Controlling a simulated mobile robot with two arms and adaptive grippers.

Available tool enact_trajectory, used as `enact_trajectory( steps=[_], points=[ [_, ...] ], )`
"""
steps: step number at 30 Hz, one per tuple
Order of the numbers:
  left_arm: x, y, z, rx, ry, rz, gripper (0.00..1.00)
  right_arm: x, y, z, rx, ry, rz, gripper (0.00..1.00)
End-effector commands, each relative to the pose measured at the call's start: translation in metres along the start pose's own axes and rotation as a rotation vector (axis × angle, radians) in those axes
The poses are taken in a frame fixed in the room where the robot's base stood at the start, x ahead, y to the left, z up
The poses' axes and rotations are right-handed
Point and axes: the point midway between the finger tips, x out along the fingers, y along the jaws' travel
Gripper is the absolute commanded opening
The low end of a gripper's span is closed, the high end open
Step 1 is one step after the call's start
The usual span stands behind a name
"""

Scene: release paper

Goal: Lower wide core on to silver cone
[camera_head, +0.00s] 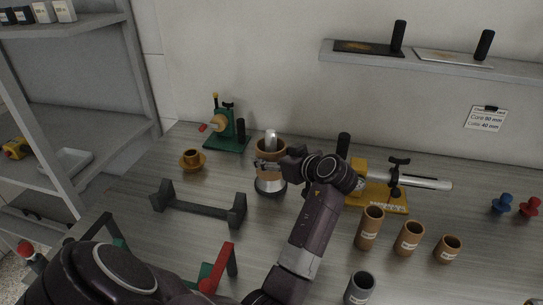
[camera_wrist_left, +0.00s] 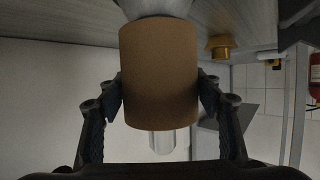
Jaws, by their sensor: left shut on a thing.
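The wide core (camera_head: 270,148), a brown cardboard tube, is around the upright post of the silver cone (camera_head: 270,186) on the table. The post's pale tip sticks out above the core. My left gripper (camera_head: 273,165) is shut on the core's sides. In the left wrist view, which looks upside down, the core (camera_wrist_left: 160,70) is between both fingers of the gripper (camera_wrist_left: 160,98). The silver cone (camera_wrist_left: 153,8) shows right at the core's lower rim; I cannot tell whether they touch. My right gripper is not in view.
Several loose cores, including a brown one (camera_head: 409,238) and a grey one (camera_head: 358,289), stand at the right. A yellow-based fixture (camera_head: 380,199) with a silver shaft is close right of my gripper. A dark cradle (camera_head: 200,209) and a yellow flanged piece (camera_head: 193,161) are left.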

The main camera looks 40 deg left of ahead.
Motion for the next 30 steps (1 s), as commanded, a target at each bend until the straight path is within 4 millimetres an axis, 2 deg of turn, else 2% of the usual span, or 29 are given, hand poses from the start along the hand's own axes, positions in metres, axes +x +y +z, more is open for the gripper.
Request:
enact_trajectory(
  steps=[29,30],
  points=[
    [0.010,0.000,0.023,0.000,0.000,0.000,0.34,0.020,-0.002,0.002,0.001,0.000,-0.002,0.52],
    [0.009,0.000,0.023,0.000,0.000,0.000,0.62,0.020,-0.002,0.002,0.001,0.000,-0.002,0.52]
  ],
)
